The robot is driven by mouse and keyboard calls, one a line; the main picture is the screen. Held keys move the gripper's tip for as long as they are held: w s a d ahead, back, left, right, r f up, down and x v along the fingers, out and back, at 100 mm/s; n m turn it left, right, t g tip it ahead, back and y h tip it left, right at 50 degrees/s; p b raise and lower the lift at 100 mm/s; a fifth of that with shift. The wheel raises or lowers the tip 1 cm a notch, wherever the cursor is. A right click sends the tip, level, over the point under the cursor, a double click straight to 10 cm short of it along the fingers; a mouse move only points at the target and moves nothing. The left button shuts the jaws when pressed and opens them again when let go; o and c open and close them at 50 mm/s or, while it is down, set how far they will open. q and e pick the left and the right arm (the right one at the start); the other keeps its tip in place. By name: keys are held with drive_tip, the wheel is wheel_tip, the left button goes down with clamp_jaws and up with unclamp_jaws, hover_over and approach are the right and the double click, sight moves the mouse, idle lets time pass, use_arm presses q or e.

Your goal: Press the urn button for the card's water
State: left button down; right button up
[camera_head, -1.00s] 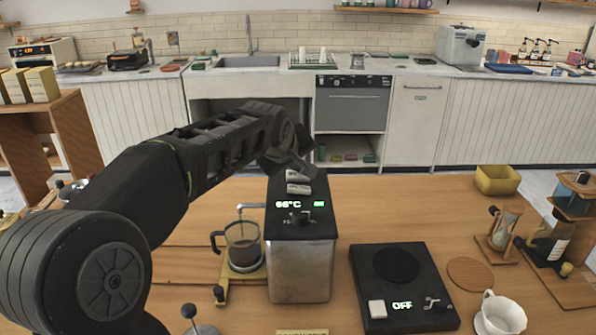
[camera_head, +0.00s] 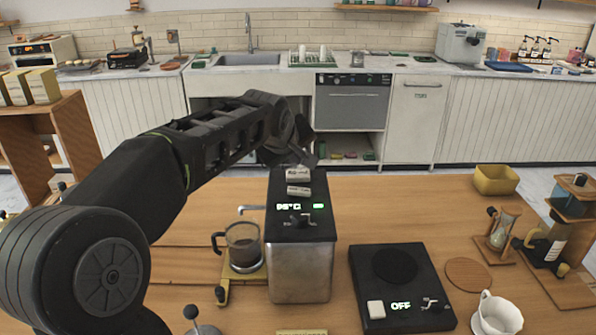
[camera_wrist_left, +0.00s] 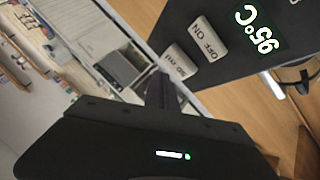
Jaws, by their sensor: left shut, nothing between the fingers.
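A glass jug (camera_head: 243,246) with dark contents stands under the urn's spout (camera_head: 250,208). My right gripper is not in view.
Right of the urn is a black scale (camera_head: 402,288) reading OFF. Beyond it are a white cup (camera_head: 497,315), a round wooden coaster (camera_head: 468,274) and an hourglass stand (camera_head: 503,230). A yellow bowl (camera_head: 496,180) is at the back right. The table behind the scale is clear.

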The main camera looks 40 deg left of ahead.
sight(297, 175)
use_arm(q)
drive_tip(key=shift+r+p, duration=1.2)
drive_tip(key=shift+r, duration=0.95)
